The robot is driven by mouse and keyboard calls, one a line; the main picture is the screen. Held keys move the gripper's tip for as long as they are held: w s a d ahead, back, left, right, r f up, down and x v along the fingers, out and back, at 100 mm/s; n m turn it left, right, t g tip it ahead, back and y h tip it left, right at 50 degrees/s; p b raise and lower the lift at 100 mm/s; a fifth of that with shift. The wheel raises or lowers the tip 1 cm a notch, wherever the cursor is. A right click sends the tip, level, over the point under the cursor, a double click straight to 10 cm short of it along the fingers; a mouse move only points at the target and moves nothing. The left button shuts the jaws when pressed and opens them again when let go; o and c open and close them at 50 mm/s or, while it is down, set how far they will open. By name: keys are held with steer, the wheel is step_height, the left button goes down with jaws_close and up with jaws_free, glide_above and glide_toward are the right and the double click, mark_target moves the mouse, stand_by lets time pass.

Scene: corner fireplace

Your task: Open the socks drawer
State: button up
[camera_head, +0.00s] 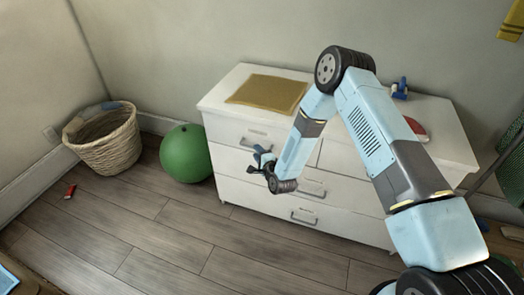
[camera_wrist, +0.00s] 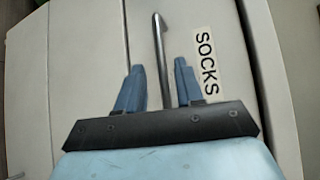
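The white dresser (camera_head: 350,205) stands against the wall with its drawers shut. In the wrist view, the socks drawer front (camera_wrist: 225,25) carries a black "SOCKS" label (camera_wrist: 207,64) beside a grey bar handle (camera_wrist: 160,42). The drawer is the upper left one in the head view (camera_head: 225,130). My gripper (camera_wrist: 159,66) is open, with its two blue fingers on either side of the handle bar. Gaps show between the bar and both fingers. In the head view my gripper (camera_head: 262,153) is in front of this drawer, hiding part of it.
A tan mat (camera_head: 268,92), a blue object (camera_head: 400,87) and a red item (camera_head: 416,128) lie on the dresser top. A green ball (camera_head: 185,154) and wicker basket (camera_head: 108,145) stand to the left.

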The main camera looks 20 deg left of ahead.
steer(key=shift+x, duration=2)
steer(key=shift+w+d, duration=0.1)
jaws_close()
steer(key=shift+f, duration=0.1)
